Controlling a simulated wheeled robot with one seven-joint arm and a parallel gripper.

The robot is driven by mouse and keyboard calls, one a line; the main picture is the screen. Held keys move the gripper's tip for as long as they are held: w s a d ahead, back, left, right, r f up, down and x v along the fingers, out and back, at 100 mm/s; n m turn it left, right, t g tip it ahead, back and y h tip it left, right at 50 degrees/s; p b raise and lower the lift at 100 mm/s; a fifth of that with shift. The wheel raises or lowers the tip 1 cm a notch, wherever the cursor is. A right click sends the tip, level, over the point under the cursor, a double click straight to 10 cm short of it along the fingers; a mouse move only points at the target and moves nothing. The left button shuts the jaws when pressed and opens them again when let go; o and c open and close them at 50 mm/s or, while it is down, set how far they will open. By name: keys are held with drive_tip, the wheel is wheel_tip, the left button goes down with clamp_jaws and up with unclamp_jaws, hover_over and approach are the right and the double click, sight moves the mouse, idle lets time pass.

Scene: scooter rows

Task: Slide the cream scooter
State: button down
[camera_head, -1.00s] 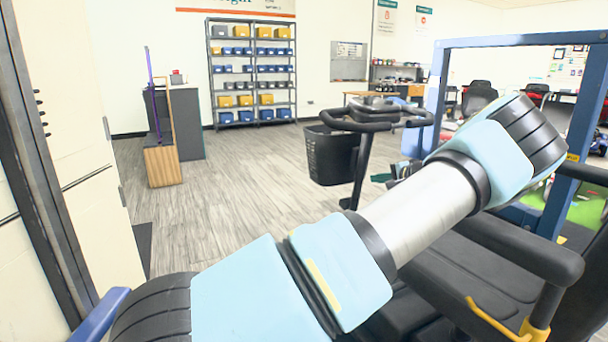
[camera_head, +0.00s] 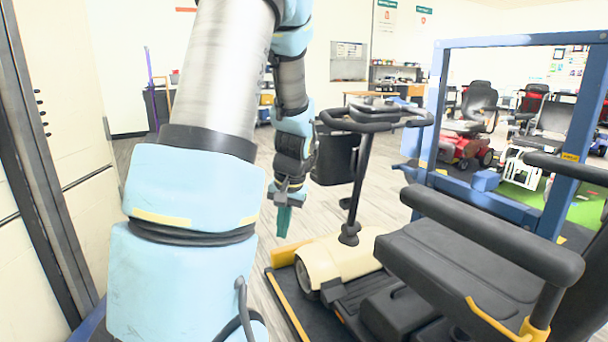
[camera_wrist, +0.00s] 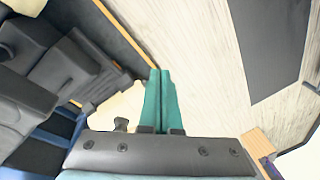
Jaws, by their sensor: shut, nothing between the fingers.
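The cream scooter (camera_head: 342,254) stands on a dark mat or platform with a yellow edge, at the lower middle right of the head view. Its steering column rises to black handlebars (camera_head: 372,116) with a black basket (camera_head: 334,157) at the front, and its dark seat and armrests are at the right. My gripper (camera_head: 283,221) points down, with teal fingers together and empty, left of the scooter's front and apart from the column. In the wrist view the shut teal fingers (camera_wrist: 161,98) are over bare floor, with dark scooter seat parts at the left.
A blue frame (camera_head: 432,110) stands behind the scooter on the right. Red mobility scooters (camera_head: 465,143) are beyond it. A pale wall or door (camera_head: 75,130) with a dark edge is close on the left. Grey floor lies open behind my arm.

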drive_tip(key=s+a+r+n+h, duration=0.2)
drive_tip(key=s+r, duration=0.1)
drive_tip(key=s, duration=1)
wheel_tip(320, 180, up, 20)
drive_tip(key=p, duration=2)
drive_tip(key=shift+w+d+f, duration=0.15)
drive_tip(key=shift+w, duration=0.15)
